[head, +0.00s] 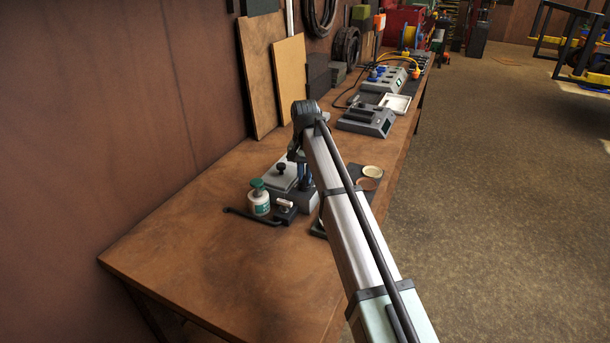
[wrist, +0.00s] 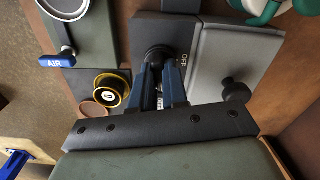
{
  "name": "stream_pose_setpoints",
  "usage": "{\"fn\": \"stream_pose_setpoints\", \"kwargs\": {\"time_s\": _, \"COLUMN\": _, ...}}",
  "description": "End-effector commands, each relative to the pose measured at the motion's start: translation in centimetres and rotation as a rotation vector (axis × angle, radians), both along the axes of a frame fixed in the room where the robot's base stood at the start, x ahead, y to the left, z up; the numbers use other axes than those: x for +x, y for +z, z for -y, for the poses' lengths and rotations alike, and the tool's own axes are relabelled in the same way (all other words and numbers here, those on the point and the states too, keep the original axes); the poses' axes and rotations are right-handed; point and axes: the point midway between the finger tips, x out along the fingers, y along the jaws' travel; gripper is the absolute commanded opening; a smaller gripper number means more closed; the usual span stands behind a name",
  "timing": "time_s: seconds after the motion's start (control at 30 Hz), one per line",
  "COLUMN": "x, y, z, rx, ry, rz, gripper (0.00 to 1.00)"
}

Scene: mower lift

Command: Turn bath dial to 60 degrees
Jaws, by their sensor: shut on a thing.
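The bath is a grey box with a pale lid (head: 279,176) and a black lid knob, standing on the bench; the lid also shows in the wrist view (wrist: 225,60). Its dark front panel (wrist: 180,32) carries the bath dial (wrist: 157,52), a round black knob with "OFF" printed to its right. My gripper (wrist: 158,76) has its blue fingers shut on the dial. The fingers hide much of the dial, and I cannot read its angle. In the head view my gripper (head: 304,176) is at the bath, partly hidden behind my arm.
A white bottle with a green cap (head: 259,199) stands left of the bath. A blue handle marked AIR (wrist: 58,62) and a yellow-rimmed tin (wrist: 110,90) lie left in the wrist view. Grey instruments (head: 367,121) stand farther back. The bench's near end (head: 215,265) is clear.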

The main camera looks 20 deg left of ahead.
Motion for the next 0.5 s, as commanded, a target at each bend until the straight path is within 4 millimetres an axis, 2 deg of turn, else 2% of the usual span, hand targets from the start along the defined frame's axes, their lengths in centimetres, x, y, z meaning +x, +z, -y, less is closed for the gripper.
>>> {"fn": "stream_pose_setpoints", "kwargs": {"time_s": 0.5, "x": 0.1, "y": 0.12, "z": -0.06, "rx": 0.002, "ry": -0.489, "rz": 0.002, "gripper": 0.0}}
